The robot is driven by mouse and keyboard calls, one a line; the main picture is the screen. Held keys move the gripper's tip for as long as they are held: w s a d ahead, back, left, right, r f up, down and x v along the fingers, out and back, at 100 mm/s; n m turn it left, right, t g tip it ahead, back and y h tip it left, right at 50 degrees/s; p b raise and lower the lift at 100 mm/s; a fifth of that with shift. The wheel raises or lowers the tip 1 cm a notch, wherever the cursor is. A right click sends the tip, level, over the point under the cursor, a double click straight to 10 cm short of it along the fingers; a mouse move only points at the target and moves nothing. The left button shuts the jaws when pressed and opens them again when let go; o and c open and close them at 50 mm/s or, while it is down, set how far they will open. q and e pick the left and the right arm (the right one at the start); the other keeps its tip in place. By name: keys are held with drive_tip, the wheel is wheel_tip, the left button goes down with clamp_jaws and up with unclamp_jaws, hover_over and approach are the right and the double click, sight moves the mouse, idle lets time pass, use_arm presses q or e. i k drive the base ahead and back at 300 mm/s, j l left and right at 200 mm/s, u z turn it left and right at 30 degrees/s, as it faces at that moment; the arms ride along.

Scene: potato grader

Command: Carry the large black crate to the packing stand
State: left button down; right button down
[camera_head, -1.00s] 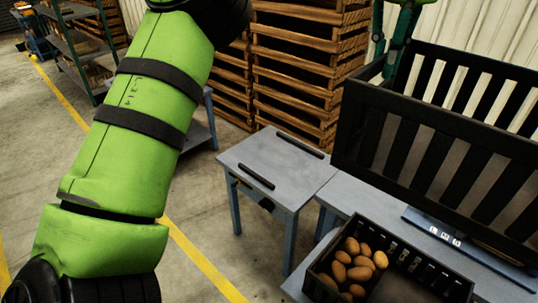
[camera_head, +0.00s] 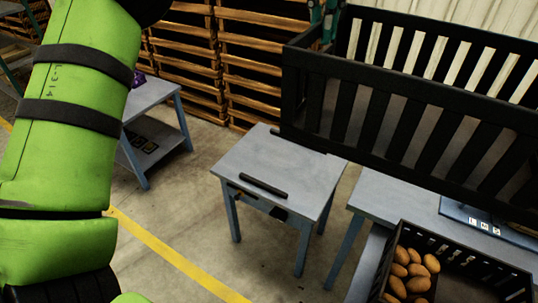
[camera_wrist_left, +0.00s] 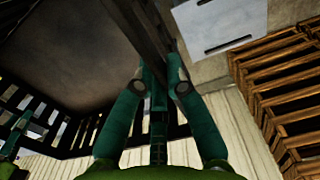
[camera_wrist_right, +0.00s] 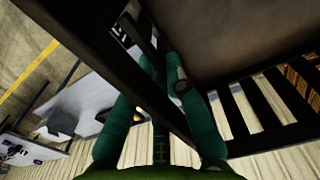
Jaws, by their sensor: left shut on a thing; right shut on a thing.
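The stand's top also shows beside the crate wall in the left wrist view (camera_wrist_left: 220,22). My left gripper (camera_head: 325,22) is shut on the crate's left end wall, seen between its fingers (camera_wrist_left: 160,85). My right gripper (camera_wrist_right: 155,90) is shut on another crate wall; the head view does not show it.
A grey-blue bench (camera_head: 395,197) at the right holds a small black crate (camera_head: 455,262) of potatoes and a blue scale (camera_head: 490,222). Wooden pallets (camera_head: 250,70) are stacked behind. Another grey table (camera_head: 150,100) stands at the left. The floor in front is clear.

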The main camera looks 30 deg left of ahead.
sight(282, 163)
drive_tip(key=i+j, duration=0.1)
drive_tip(key=j, duration=0.6)
drive_tip(key=i+j, duration=0.1)
drive_tip(key=j, duration=0.55)
drive_tip(key=i+j, duration=0.1)
drive_tip(key=j, duration=0.6)
